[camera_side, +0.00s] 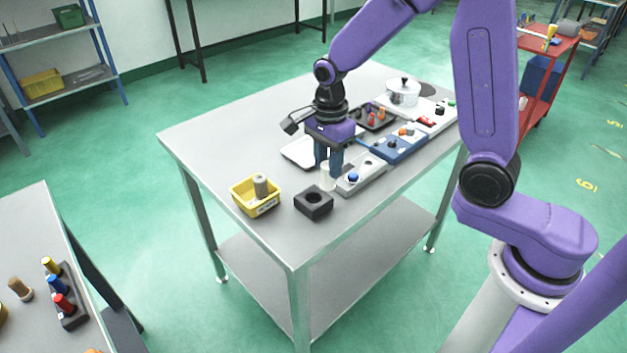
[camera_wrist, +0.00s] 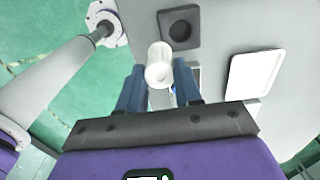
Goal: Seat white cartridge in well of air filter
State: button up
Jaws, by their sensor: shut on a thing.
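The white cartridge (camera_side: 328,180) is a pale cylinder held upright between the blue fingers of my gripper (camera_side: 329,171). In the wrist view the cartridge (camera_wrist: 159,68) sits between the fingertips of my gripper (camera_wrist: 160,64), with its end face showing. The air filter (camera_side: 314,205) is a dark square block with a round well in its top, standing near the table's front edge. It also shows in the wrist view (camera_wrist: 166,40), just beyond the cartridge. The cartridge is apart from the block, behind and right of it in the side view. The well looks empty.
A yellow bin (camera_side: 241,203) with a grey cylinder (camera_side: 260,186) stands left of the block. A white tray (camera_side: 296,153) lies behind my gripper. A grey fixture with a blue knob (camera_side: 353,177) is close on the right. Bare tabletop (camera_side: 222,142) lies at the left.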

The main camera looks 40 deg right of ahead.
jog(key=shift+w+a+f, duration=0.15)
jog(key=shift+w+f, duration=0.45)
jog(key=shift+f, duration=0.65)
jog(key=shift+w+a+f, duration=0.1)
jog(key=shift+w+f, duration=0.55)
jog(key=shift+f, duration=0.6)
jog(key=shift+w+a+f, duration=0.15)
jog(key=shift+w+f, duration=0.45)
jog(key=shift+f, duration=0.65)
jog(key=shift+f, duration=0.15)
jog(key=o, duration=1)
notch_tip(320, 180, up, 12)
jog(key=shift+r, duration=0.2)
